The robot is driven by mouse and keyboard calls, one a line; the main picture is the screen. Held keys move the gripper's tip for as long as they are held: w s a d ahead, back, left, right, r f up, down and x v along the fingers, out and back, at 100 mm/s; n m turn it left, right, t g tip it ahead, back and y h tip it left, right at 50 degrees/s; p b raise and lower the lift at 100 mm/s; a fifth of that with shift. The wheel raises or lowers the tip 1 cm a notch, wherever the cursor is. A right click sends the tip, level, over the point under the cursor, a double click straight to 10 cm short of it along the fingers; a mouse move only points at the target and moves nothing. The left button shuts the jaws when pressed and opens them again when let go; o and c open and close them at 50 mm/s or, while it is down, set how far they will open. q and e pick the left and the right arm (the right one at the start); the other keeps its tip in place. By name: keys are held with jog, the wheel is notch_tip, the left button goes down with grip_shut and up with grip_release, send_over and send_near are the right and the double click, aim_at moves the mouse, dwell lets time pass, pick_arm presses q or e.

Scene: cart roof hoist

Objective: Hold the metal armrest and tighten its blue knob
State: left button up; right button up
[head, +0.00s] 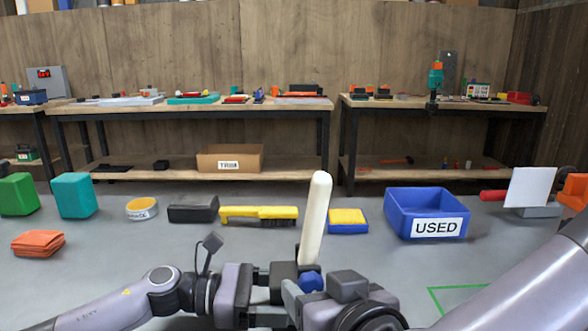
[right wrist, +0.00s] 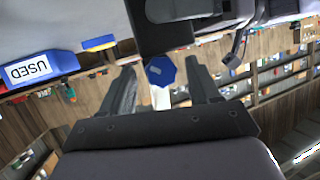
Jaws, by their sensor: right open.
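A cream-coloured bar (head: 315,215) stands nearly upright, leaning slightly, at the front centre; it looks like the armrest, though I see no bare metal on it. The blue knob (head: 311,282) is by its lower end. My left gripper (head: 284,278) is at the bar's base from the left; its fingers are largely hidden, so I cannot tell how they close. My right gripper (head: 303,290) comes from the right, close to the knob. In the right wrist view its two fingers (right wrist: 160,82) are apart, with the blue knob (right wrist: 160,71) between their tips.
On the grey surface behind are a blue USED bin (head: 398,228), a yellow brush (head: 258,212), a yellow-and-blue sponge (head: 348,221), a black block (head: 193,209), a tin (head: 142,209) and orange cloths (head: 38,243). Workbenches (head: 190,112) stand along the back wall.

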jog(key=shift+a+n+h, duration=0.1)
jog(key=shift+n+h, duration=0.5)
jog(key=shift+n, duration=0.1)
jog(key=shift+r, duration=0.1)
jog(key=shift+n, duration=0.4)
jog(key=shift+n+h, duration=0.4)
jog(key=shift+h, duration=0.2)
jog(key=shift+a, duration=0.1)
jog(key=shift+n+h, duration=0.7)
jog(key=c, duration=0.9)
